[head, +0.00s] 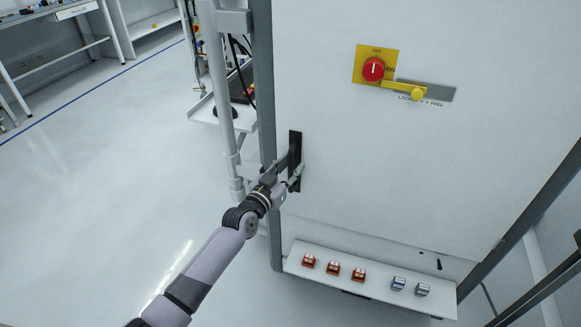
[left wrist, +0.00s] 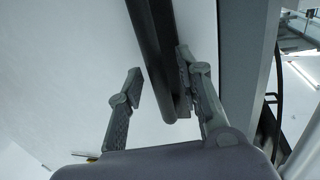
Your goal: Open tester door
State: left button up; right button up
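The tester door (head: 390,165) is a large white panel that fills the middle of the head view and looks closed. Its black vertical handle (head: 295,145) sits near the door's left edge. My left gripper (head: 293,170) is at the lower part of the handle. In the left wrist view, the open fingers of my left gripper (left wrist: 160,65) stand on either side of the dark handle bar (left wrist: 154,45). The right finger is close to the bar or touching it; the left finger is clearly apart from it. My right gripper is not in view.
A red rotary switch (head: 373,69) on a yellow plate and a yellow lever (head: 417,94) are high on the door. A ledge (head: 377,289) with several small red, blue and grey blocks is below. A cart (head: 202,109) stands behind the left frame post. The floor at left is clear.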

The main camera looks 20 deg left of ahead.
pick_arm(q)
jog(key=shift+w, duration=0.1)
jog(key=shift+c, duration=0.4)
grip_shut()
dwell(0.5)
